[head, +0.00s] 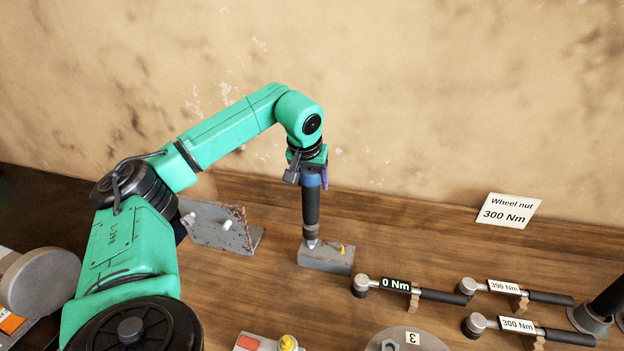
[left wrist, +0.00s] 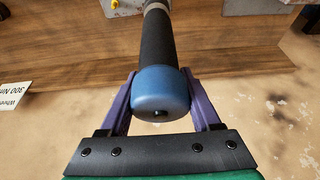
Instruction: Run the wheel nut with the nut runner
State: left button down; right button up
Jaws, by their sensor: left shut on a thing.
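The nut runner (head: 311,212) is a dark upright cylinder with a blue top. My left gripper (head: 310,180) is shut on it near the top. In the left wrist view the purple fingers of the gripper (left wrist: 163,98) stand on both sides of the blue end of the nut runner (left wrist: 160,92). The lower tip of the nut runner is at the left part of the top of a grey block (head: 326,258); I cannot tell whether it touches. A wheel nut under the tip cannot be made out. My right gripper is not in view.
A yellow piece (head: 342,250) is on the block. A rusty bracket (head: 208,226) with white studs stands left. Torque wrenches marked 0 Nm (head: 440,296), 390 Nm (head: 547,298) and 300 Nm (head: 568,337) lie right. A card (head: 508,210) reads "Wheel nut 300 Nm".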

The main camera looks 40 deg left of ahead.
aim_at(312, 199)
pick_arm(q)
jog(key=shift+f+b, duration=0.8)
jog(key=shift+f, duration=0.35)
dwell(0.4)
jog(key=shift+s+f, duration=0.1)
jog(key=shift+f, duration=0.45)
dwell(0.4)
jog(key=shift+f, duration=0.5)
dwell(0.4)
jog(key=shift+f, duration=0.25)
jog(key=shift+s+d+f, duration=0.1)
jog(key=shift+d+f, duration=0.05)
jog(key=shift+f, duration=0.1)
dwell(0.5)
